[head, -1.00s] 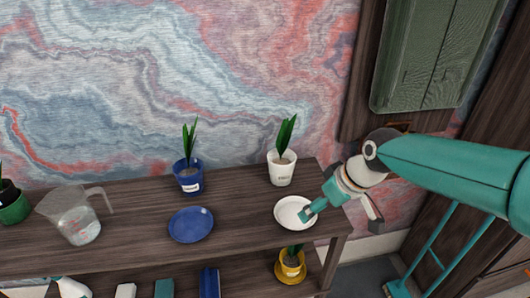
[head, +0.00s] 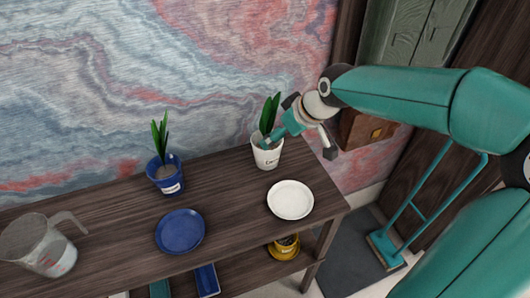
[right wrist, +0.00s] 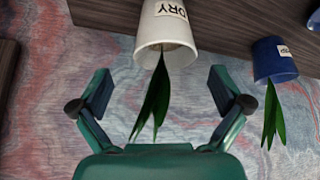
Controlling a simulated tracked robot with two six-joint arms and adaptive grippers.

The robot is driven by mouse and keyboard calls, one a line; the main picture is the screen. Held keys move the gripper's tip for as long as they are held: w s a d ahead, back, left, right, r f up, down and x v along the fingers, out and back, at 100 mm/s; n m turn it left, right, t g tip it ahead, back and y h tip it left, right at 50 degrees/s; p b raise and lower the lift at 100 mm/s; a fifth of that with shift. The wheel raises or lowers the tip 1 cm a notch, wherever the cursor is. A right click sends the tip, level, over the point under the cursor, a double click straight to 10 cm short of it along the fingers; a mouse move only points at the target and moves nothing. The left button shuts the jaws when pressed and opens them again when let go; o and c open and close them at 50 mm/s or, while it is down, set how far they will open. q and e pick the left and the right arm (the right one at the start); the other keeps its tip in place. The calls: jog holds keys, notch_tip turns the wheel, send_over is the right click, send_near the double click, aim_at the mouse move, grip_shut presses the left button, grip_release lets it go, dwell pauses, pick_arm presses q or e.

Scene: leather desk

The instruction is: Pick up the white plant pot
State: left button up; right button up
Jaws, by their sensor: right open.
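The white plant pot (head: 266,157) stands upright on the wooden shelf's top, near its back right, with a green leafy plant in it. In the right wrist view the white pot (right wrist: 165,28) appears upside down, with its label and leaves showing. My right gripper (head: 300,142) is at the pot's right side in the head view, near its rim. In the right wrist view my right gripper (right wrist: 158,85) is open, with its fingers spread on either side of the leaves and apart from the pot. My left gripper is not in view.
A white saucer (head: 290,213) lies in front of the pot. A blue pot (head: 166,178) and blue saucer (head: 163,240) stand to the left, with a measuring jug (head: 32,251) at far left. A yellow pot (head: 284,252) sits on the lower shelf.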

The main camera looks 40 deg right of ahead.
jog(key=x, duration=0.8)
jog(key=shift+s+a+f, duration=0.15)
jog(key=shift+a+f, duration=0.1)
jog(key=shift+f, duration=0.1)
jog(key=shift+r, duration=0.1)
jog(key=c, duration=1.4)
